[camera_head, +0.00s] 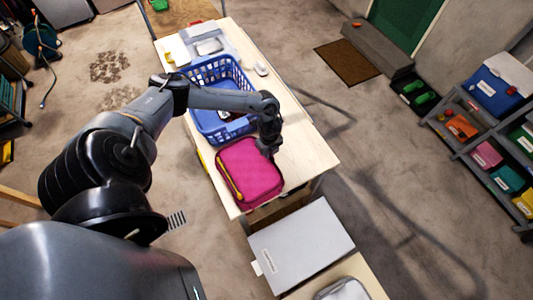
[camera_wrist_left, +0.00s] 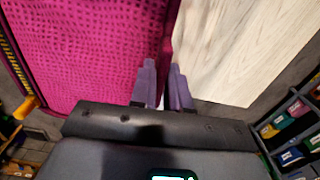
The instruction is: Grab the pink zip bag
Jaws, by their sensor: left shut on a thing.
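The pink zip bag (camera_head: 249,173) lies at the near end of the pale wooden table, with a yellow zip along its left side. In the left wrist view the bag (camera_wrist_left: 90,50) fills the upper left. My left gripper (camera_head: 268,150) is at the bag's upper right edge. In the left wrist view its fingers (camera_wrist_left: 163,85) are close together at the bag's edge, shut on that edge. The fingertips' contact is partly hidden by the bag. My right gripper is not in view.
A blue laundry basket (camera_head: 207,124) stands on the table (camera_head: 307,150) just behind the bag. A white mouse-like object (camera_head: 261,69) and a grey tray lie farther back. A grey flat box (camera_head: 300,245) sits below the table's near end. Shelves with bins stand at the right.

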